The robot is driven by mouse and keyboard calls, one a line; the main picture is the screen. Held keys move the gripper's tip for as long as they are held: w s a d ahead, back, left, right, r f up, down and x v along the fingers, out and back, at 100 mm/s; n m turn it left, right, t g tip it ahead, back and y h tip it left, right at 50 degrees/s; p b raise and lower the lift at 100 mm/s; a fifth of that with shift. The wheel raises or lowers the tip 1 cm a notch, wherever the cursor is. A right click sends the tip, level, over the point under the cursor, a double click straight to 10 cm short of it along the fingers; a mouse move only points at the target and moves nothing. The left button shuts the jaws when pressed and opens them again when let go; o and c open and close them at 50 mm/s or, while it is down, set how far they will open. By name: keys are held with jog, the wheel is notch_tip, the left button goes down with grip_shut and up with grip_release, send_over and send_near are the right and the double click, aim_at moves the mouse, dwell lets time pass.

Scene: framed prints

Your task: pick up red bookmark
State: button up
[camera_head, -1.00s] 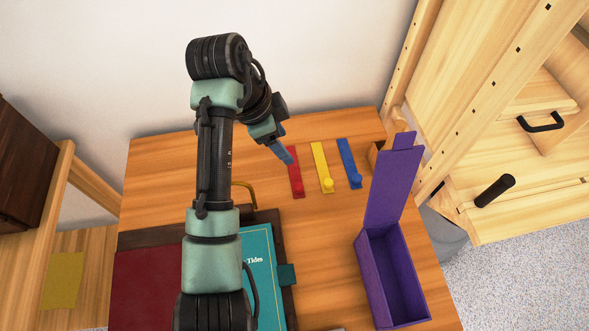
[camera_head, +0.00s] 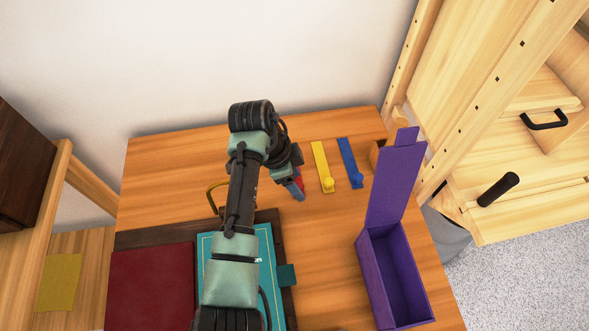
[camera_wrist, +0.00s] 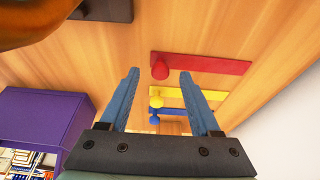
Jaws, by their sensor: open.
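The red bookmark (camera_wrist: 205,64) lies flat on the wooden table, with a raised red knob at its left end in the wrist view. In the head view only a sliver of it (camera_head: 300,182) shows beside my gripper (camera_head: 298,194); my arm hides the rest. In the wrist view my gripper (camera_wrist: 158,82) is open and empty. Its two blue fingers point toward the red bookmark, and the knob appears between and just beyond the fingertips. I cannot tell the exact height of the fingertips above the table.
A yellow bookmark (camera_head: 321,164) and a blue bookmark (camera_head: 349,160) lie right of the red one. An open purple box (camera_head: 370,270) stands at the right. A teal book (camera_head: 275,248) and a dark red book (camera_head: 150,285) lie at the left. Table between is clear.

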jog(key=shift+d+f, duration=0.15)
jog(key=shift+f, duration=0.4)
grip_shut()
jog(key=shift+r, duration=0.15)
